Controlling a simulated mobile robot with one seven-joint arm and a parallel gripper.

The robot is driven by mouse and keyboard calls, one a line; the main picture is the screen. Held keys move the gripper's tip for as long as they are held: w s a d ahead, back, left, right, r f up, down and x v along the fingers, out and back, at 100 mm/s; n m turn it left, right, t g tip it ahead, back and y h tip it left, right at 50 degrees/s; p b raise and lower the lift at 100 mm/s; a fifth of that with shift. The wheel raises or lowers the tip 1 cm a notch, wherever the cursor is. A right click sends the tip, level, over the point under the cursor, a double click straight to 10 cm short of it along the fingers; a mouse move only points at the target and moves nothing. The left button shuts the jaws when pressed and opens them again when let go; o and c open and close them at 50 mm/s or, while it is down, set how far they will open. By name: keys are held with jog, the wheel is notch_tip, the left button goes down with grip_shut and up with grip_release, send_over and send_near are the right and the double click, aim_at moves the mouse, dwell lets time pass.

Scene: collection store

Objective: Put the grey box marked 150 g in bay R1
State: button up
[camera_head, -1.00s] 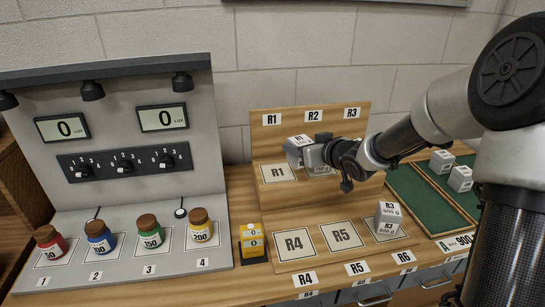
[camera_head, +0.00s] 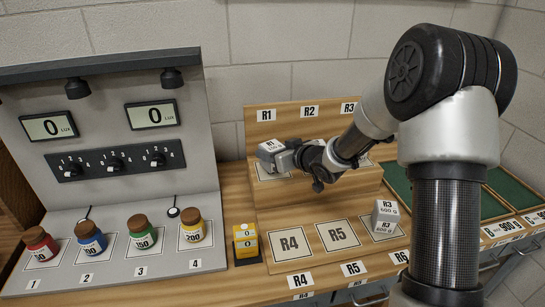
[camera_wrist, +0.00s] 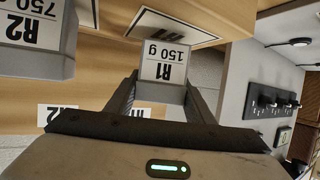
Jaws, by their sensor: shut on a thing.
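The grey box marked R1, 150 g (camera_wrist: 162,60) is between the two fingers of my gripper (camera_wrist: 160,84), which is shut on it. The box and my gripper (camera_head: 284,155) cover most of that pad. In the wrist view the pad's edge (camera_wrist: 205,37) shows just beyond the box. I cannot tell whether the box touches the pad.
A grey box marked R2, 750 g (camera_wrist: 38,42) stands close beside in the wrist view. A grey R3 600 g box (camera_head: 385,217) is on the lower step, right of the bare R4 (camera_head: 290,262) and R5 pads (camera_head: 338,252). A yellow block (camera_head: 246,242) and several jars stand left.

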jog(key=shift+f, duration=0.55)
jog(key=shift+f, duration=0.2)
jog(key=o, duration=1.1)
jog(key=shift+o, duration=0.2)
jog(key=shift+r, duration=0.25)
jog(key=p+v, duration=0.1)
jog(key=v, duration=1.1)
jog(key=shift+f, duration=0.15)
